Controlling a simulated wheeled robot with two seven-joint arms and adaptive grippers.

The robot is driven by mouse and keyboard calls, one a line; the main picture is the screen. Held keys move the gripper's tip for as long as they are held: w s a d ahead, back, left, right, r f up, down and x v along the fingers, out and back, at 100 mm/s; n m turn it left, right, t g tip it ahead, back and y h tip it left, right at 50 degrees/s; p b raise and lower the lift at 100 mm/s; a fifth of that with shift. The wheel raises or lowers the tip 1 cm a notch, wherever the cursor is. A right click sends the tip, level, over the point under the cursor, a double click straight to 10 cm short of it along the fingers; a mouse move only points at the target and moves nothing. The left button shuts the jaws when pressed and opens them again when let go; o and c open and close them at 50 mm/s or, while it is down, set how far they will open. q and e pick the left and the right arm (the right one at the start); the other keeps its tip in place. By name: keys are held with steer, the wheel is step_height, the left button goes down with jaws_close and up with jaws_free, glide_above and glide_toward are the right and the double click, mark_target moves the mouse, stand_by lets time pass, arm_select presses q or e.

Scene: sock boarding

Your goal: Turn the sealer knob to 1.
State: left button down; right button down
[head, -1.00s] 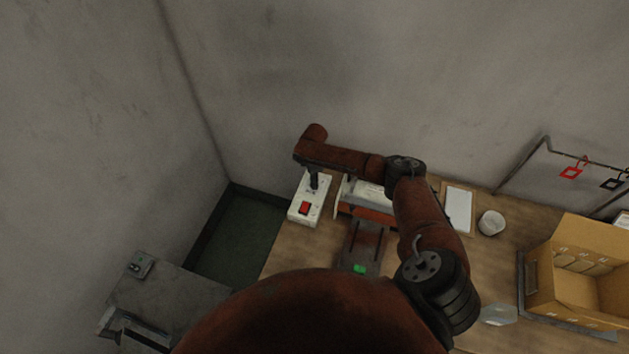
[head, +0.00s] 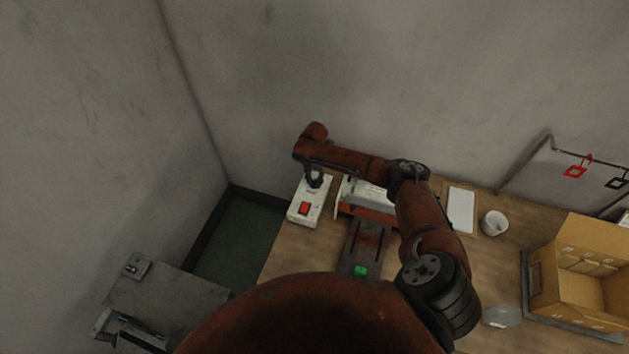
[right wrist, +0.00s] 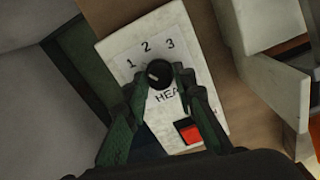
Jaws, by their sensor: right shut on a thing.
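The sealer's white control box (head: 319,214) stands on the table in the head view, with a red switch (head: 304,208) on its near part. In the right wrist view its panel (right wrist: 188,27) shows the numbers 1, 2 and 3 around a black round knob (right wrist: 159,72). A short pale mark on the knob lies on its left side, roughly towards the 1; its exact aim is hard to tell. My right gripper (right wrist: 162,82) is shut on the knob, a green-black finger on each side. In the head view this gripper (head: 314,181) comes down onto the box from above. My left gripper is not in view.
The sealer body (head: 363,193) stands right of the control box, close to my right arm. A white cup (head: 494,223), a clipboard (head: 461,210) and an open cardboard box (head: 572,283) are farther right. Walls stand behind and left.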

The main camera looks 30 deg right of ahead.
mark_target(314, 181)
steer(key=shift+w+d+r+n, duration=0.1)
steer(key=shift+w+n, duration=0.05)
steer(key=shift+n, duration=0.95)
steer(key=c, duration=2)
jaws_free()
steer(key=o, duration=0.4)
step_height(314, 181, up, 12)
steer(key=shift+b, duration=0.3)
